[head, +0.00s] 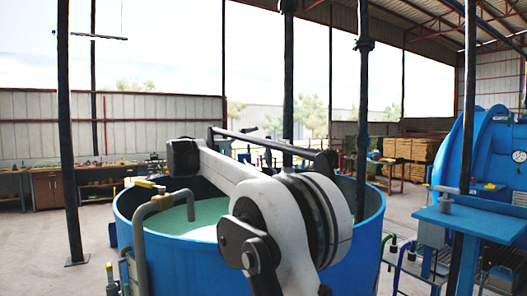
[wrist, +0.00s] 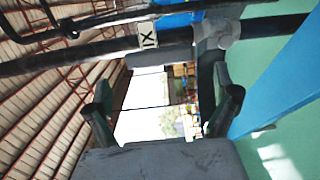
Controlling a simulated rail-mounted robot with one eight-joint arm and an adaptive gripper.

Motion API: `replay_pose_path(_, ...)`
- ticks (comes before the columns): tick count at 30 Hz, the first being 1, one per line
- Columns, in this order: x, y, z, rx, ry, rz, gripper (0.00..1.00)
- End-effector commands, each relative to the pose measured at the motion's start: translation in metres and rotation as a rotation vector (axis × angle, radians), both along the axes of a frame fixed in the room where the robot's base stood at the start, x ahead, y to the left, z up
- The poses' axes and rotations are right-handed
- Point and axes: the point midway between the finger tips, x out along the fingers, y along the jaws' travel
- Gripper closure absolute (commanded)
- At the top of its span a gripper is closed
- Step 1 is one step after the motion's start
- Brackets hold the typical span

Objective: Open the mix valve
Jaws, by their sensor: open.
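No valve carries a readable mix label, so I cannot tell for sure which one is the mix valve. In the wrist view, a small pale plate with a dark X-like mark (wrist: 148,40) sits by a dark pipe (wrist: 75,55). A grey fitting (wrist: 217,33) is on the same pipe line, beyond my fingers. My gripper (wrist: 162,85) is open and empty, its two dark fingers apart with the pipe past their tips. In the head view my arm reaches over the blue tank (head: 165,240), and I cannot make out the fingers there.
A grey bent pipe (head: 139,240) with a yellow-handled valve (head: 150,186) stands at the tank's left rim. Pale green liquid (head: 185,222) fills the tank. Dark posts (head: 72,140) stand around. A blue table (head: 470,222) and a large blue vessel (head: 485,150) are at right.

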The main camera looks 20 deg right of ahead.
Motion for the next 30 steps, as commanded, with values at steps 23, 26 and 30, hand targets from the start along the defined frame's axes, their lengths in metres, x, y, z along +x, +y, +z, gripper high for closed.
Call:
replay_pose_path(23, -0.008, 0.071, 0.000, 0.000, 0.000, 0.000, 0.06)
replay_pose_path(26, -0.008, 0.071, 0.000, 0.000, 0.000, 0.000, 0.06)
replay_pose_path(30, -0.009, 0.070, 0.000, 0.003, 0.001, 0.001, 0.06)
